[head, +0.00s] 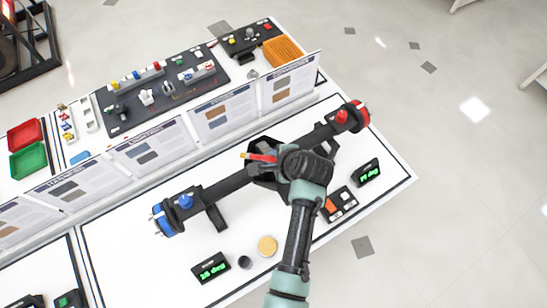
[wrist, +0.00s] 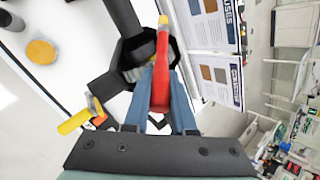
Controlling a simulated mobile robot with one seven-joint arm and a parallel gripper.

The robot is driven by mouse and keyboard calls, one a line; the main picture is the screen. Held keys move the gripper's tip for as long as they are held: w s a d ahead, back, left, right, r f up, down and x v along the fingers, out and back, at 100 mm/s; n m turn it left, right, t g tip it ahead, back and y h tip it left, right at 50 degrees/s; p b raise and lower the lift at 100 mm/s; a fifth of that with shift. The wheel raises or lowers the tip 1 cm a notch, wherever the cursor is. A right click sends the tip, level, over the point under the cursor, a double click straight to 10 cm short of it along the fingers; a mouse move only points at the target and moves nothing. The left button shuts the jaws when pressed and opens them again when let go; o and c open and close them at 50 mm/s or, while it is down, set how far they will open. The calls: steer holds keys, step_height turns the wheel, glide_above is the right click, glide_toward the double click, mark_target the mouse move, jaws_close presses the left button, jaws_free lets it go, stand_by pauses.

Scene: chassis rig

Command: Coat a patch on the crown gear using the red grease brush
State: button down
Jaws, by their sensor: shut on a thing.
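My gripper (wrist: 164,84) is shut on the red grease brush (wrist: 160,72), whose red body lies between the two blue fingers with a yellow end pointing up in the wrist view. The brush also shows in the head view (head: 262,157), at the left of my gripper and above the middle of the black axle. Behind it in the wrist view is a dark, many-sided housing (wrist: 124,50) with a grey metallic part inside, perhaps the crown gear, partly covered by the brush. Whether the brush touches it I cannot tell.
The axle has a blue hub (head: 165,219) at the left and a red hub (head: 359,113) at the right. A tan disc (head: 267,246), a dark cup (head: 244,263) and small displays stand in front. Upright instruction panels (head: 225,116) line the back. A yellow-handled item (wrist: 74,122) lies nearby.

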steer(key=shift+r, duration=1.05)
steer(key=shift+r, duration=1.4)
